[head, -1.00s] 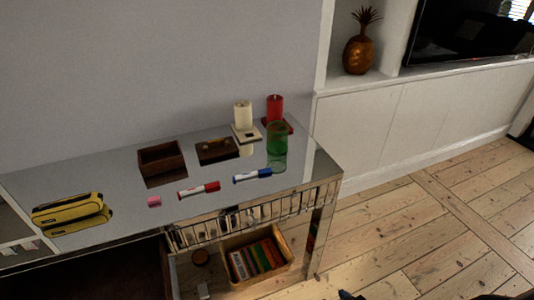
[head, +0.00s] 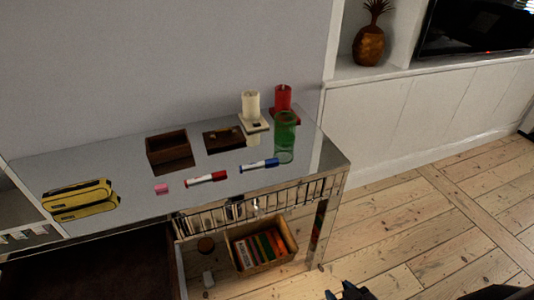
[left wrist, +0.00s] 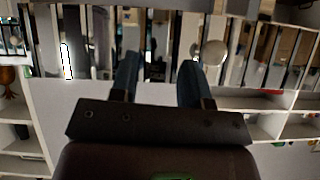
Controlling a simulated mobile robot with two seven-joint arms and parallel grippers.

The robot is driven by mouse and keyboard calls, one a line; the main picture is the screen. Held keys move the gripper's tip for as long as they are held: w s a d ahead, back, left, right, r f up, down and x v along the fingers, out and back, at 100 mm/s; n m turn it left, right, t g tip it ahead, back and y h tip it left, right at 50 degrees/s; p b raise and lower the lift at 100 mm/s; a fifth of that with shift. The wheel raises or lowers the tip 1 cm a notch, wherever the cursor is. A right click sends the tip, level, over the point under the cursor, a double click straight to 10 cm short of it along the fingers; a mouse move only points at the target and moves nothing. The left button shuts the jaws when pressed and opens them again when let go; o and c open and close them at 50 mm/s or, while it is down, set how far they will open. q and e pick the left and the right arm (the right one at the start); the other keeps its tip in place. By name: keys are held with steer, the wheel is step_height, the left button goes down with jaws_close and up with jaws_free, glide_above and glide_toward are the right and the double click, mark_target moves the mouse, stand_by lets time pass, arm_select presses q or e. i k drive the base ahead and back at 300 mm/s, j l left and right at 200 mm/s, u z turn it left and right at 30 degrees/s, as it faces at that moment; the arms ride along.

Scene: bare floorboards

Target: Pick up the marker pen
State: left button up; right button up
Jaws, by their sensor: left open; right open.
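Two marker pens lie on the glossy grey tabletop (head: 118,175) in the head view. One is a red and white marker (head: 206,178), and the other is a blue and white marker (head: 259,165) to its right. My right gripper (head: 345,292) shows only as dark tips at the bottom edge, well in front of and below the table, apart from both pens. My left gripper (left wrist: 156,72) shows in the left wrist view with its two fingers spread and nothing seen between them. No marker can be made out for sure in that view.
Near the pens are a pink eraser (head: 162,188), a green glass (head: 284,130), a brown box (head: 167,150), a dark tray (head: 224,140), white (head: 251,104) and red (head: 283,98) candles, and a yellow case (head: 80,199). A book crate (head: 261,251) sits below.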

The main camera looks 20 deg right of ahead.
mark_target(275, 160)
steer(key=l+u, duration=0.1)
steer(key=u, duration=0.7)
steer(key=l+u, duration=0.15)
steer(key=u, duration=0.25)
steer(key=k+l+u, duration=0.1)
steer(key=l+u, duration=0.25)
steer(key=k+l+u, duration=0.2)
steer(key=l+u, duration=0.15)
steer(key=k+l+u, duration=0.4)
steer(key=l, duration=0.3)
steer(key=k, duration=0.1)
